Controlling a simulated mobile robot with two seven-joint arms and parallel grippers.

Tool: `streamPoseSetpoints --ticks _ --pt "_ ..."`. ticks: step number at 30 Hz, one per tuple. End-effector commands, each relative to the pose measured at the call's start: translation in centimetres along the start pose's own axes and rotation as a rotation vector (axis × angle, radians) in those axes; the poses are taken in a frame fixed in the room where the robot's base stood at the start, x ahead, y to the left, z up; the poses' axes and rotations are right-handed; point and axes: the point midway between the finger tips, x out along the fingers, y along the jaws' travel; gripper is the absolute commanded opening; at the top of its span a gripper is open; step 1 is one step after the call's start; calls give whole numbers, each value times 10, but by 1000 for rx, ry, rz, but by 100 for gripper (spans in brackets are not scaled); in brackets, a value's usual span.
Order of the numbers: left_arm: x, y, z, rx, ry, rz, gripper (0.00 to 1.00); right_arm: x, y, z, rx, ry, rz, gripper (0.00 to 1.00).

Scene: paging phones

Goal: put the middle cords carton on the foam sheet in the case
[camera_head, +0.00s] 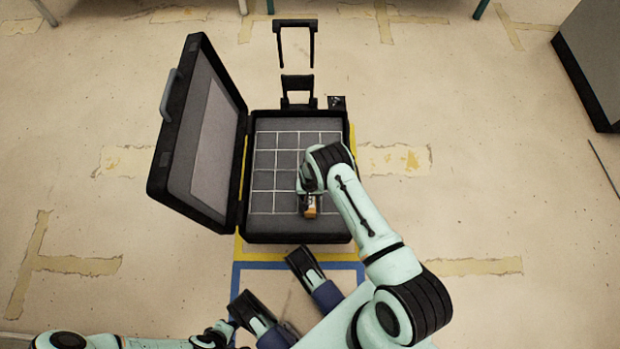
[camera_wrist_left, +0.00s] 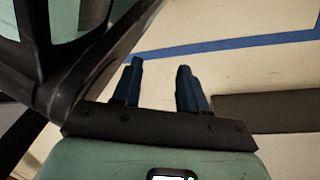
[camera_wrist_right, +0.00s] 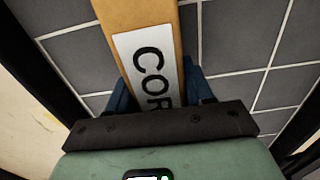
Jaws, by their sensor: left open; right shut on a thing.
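The case (camera_head: 253,228) stands open on the floor, its lid (camera_head: 200,140) swung to the left. Grey foam (camera_head: 285,160) with a grid of pale lines fills it and also shows in the right wrist view (camera_wrist_right: 232,40). My right gripper (camera_head: 308,203) is shut on an orange-brown cords carton (camera_head: 310,211), over the front right part of the foam. In the right wrist view the carton (camera_wrist_right: 186,55) carries a white label reading "COR", the rest hidden by the gripper. I cannot tell whether the carton touches the foam. My left gripper (camera_wrist_left: 160,85) is open and empty above the floor.
A pull handle (camera_head: 297,40) rises behind the case. Yellow and blue tape (camera_head: 245,266) marks the floor around and in front of it. A grey cabinet (camera_head: 590,60) stands at the far right. The floor on both sides is mostly clear.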

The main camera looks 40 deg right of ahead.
Motion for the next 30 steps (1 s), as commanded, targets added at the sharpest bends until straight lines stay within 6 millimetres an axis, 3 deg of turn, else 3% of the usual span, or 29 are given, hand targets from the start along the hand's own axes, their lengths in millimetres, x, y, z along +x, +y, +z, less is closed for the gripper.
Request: streamPoseSetpoints --ticks 6,7,9,21,30 --pt "4 -4 5 -5 -19 -8 43 3 0 0 0 1 0 11" --pt "4 -4 5 -5 -19 -8 43 3 0 0 0 0 0 61" --pt "4 -4 5 -5 -18 -8 43 3 0 0 0 0 0 77" --pt "-2 1 0 1 3 1 43 -2 0 0 0 0 0 77" --pt "-35 32 -34 36 129 59 43 -66 0 -1 -1 3 -1 77"
